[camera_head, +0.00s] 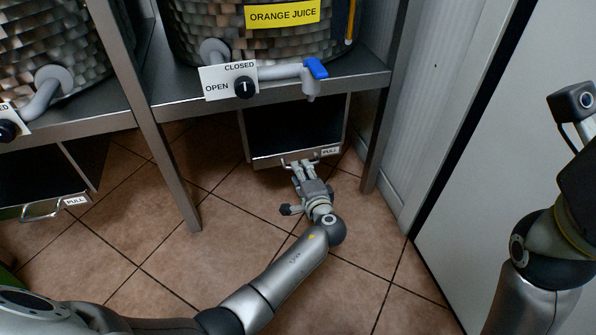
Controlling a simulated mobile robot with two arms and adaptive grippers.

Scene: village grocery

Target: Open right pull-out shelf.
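The right pull-out shelf (294,126) is a dark tray under the counter, with a light front edge and a "PULL" label. Its thin metal handle (325,154) is on the front edge. My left gripper (304,165) reaches up from below, with its fingers at the handle. The fingers overlap the handle's left part, and whether they are closed around it is unclear. My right arm is at the right edge, and its gripper is out of view.
The left pull-out shelf (40,180) has its own handle (45,209). A metal counter leg (168,170) stands between the shelves, and another leg (383,130) stands right of the right shelf. A blue tap (315,68) hangs above. Tiled floor (220,240) is open in front.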

